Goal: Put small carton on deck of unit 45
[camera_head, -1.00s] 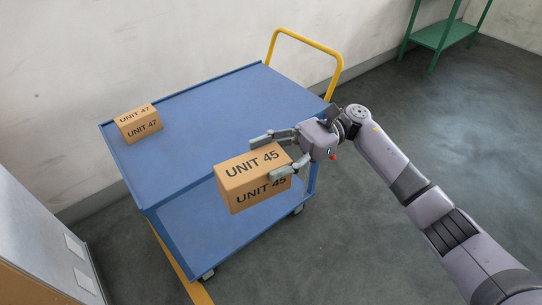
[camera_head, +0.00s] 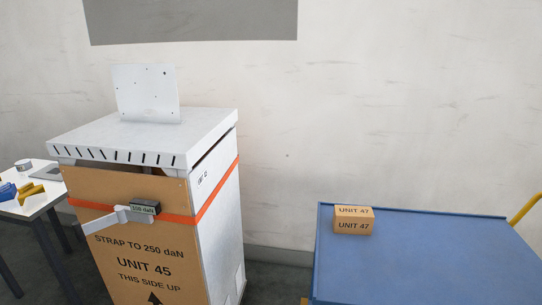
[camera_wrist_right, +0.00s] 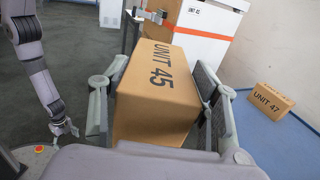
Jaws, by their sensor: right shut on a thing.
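Unit 45 (camera_head: 145,252) is a tall pale cabinet with a cardboard front lettered UNIT 45, on the left of the head view. Its flat whitish deck (camera_head: 95,134) is bare except for an upright perforated plate (camera_head: 147,93) at the back. In the right wrist view, my right gripper (camera_wrist_right: 157,88) is shut on the small carton (camera_wrist_right: 152,110), lettered UNIT 45, with a finger on each side. The strapped cabinet (camera_wrist_right: 190,48) shows beyond the carton. My left gripper (camera_wrist_right: 62,130) hangs at the left of that view, too small to judge its jaws.
An orange strap (camera_head: 180,218) with a tensioner crosses the cabinet. A blue cart (camera_head: 430,265) stands right, with another carton (camera_head: 353,220) lettered UNIT 47 on it. A white table (camera_head: 35,205) with small items stands left. Floor shows between cabinet and cart.

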